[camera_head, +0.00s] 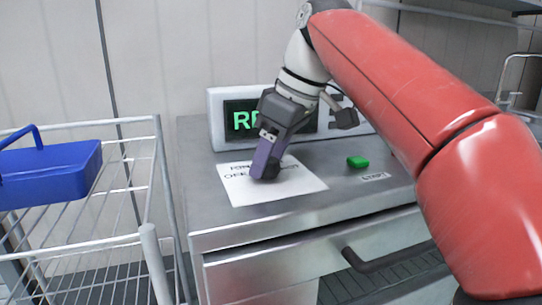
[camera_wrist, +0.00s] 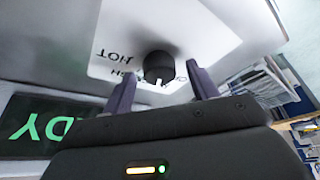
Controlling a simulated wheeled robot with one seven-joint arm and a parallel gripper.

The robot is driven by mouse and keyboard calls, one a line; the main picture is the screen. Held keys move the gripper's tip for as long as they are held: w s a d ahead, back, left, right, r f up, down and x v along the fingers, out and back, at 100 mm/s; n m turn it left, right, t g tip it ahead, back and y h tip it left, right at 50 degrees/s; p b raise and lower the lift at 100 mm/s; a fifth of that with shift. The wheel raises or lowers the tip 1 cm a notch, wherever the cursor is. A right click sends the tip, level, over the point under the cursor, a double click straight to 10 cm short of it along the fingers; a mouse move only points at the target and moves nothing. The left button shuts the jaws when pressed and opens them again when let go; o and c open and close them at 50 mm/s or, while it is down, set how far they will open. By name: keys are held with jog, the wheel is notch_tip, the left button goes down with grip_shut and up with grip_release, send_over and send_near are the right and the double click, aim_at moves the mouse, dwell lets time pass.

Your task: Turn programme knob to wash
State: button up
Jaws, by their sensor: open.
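The programme knob (camera_wrist: 156,66) is black and round with a white mark on its edge. In the wrist view it stands on a white label sheet (camera_wrist: 202,30), between my two purple fingers and not gripped. The mark points toward the bottom of that picture. The label HOT shows upside down left of the knob; other lettering is partly hidden behind it. In the head view my gripper (camera_head: 267,160) points down over the label sheet (camera_head: 303,184) on the steel top and covers much of its lettering. My gripper is open, around or just above the knob.
A display box (camera_head: 218,140) with green letters stands behind the gripper. A green button (camera_head: 357,161) beside a START label (camera_head: 374,176) lies to the right. A drawer handle (camera_head: 388,257) juts out in front. At left a wire rack (camera_head: 152,245) holds a blue basket (camera_head: 55,172).

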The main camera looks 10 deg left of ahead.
jog(key=shift+c, duration=0.5)
jog(key=c, duration=0.9)
jog(key=shift+r, duration=0.1)
jog(key=shift+s+m, duration=0.1)
jog(key=shift+m, duration=0.3)
jog(key=m+t+p, duration=0.1)
jog(key=m, duration=0.1)
jog(key=m+p, duration=0.1)
jog(key=shift+s+r+m+t+h, duration=0.1)
jog(key=shift+m+t+h, duration=0.2)
jog(key=shift+m+t, duration=0.1)
jog(key=shift+a+m+t+h+p, duration=0.15)
jog(key=shift+m+t+h+p, duration=0.3)
jog(key=shift+m, duration=1.65)
jog(key=shift+h, duration=0.25)
jog(key=o, duration=1)
